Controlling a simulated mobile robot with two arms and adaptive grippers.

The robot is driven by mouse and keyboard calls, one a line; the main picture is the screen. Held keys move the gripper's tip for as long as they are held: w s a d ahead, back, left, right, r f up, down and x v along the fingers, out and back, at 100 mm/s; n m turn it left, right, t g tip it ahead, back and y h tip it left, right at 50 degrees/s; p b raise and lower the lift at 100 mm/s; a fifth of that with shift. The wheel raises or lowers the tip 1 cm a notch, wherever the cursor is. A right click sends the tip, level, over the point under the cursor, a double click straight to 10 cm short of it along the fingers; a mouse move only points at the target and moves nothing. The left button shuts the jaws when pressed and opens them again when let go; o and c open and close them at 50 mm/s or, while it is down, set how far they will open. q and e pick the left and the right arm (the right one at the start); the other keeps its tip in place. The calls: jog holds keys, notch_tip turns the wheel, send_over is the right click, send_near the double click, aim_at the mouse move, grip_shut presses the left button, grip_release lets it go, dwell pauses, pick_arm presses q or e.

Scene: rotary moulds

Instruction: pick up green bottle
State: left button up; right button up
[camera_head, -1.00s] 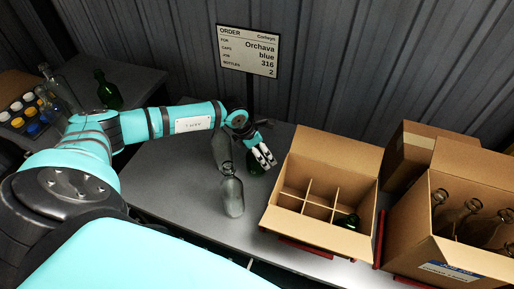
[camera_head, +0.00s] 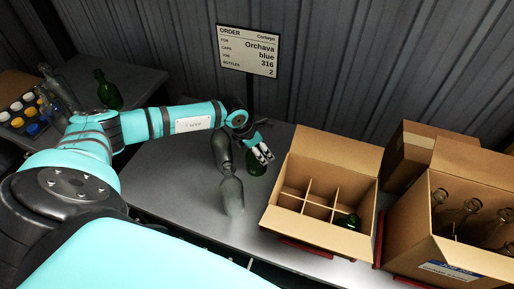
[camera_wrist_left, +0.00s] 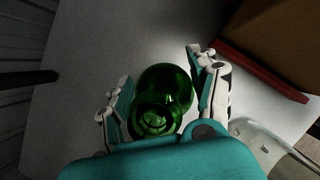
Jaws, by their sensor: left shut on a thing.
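My left gripper (camera_head: 262,154) is at the middle of the grey table, shut on a green bottle (camera_head: 256,164). In the left wrist view the gripper's fingers (camera_wrist_left: 165,92) stand on either side of the green bottle (camera_wrist_left: 166,84), whose round glass body and neck show from above. I cannot tell whether its base touches the table. A second green bottle (camera_head: 107,92) stands at the back left. Another piece of green glass (camera_head: 347,221) shows inside the open divided box (camera_head: 318,232). My right gripper is not in view.
Two clear bottles (camera_head: 232,193) stand close left of my left gripper. An open carton (camera_head: 462,253) of clear bottles is at the right, with a closed box (camera_head: 405,155) behind. The order sign (camera_head: 248,51) stands at the back. A tray of caps (camera_head: 27,112) is far left.

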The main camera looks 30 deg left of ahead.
pick_arm(q)
notch_tip(320, 180, up, 10)
jog(key=shift+b, duration=1.05)
grip_shut()
notch_tip(320, 180, up, 15)
jog(key=p, duration=0.8)
jog(key=shift+r, duration=0.2)
jog(key=shift+d, duration=0.1)
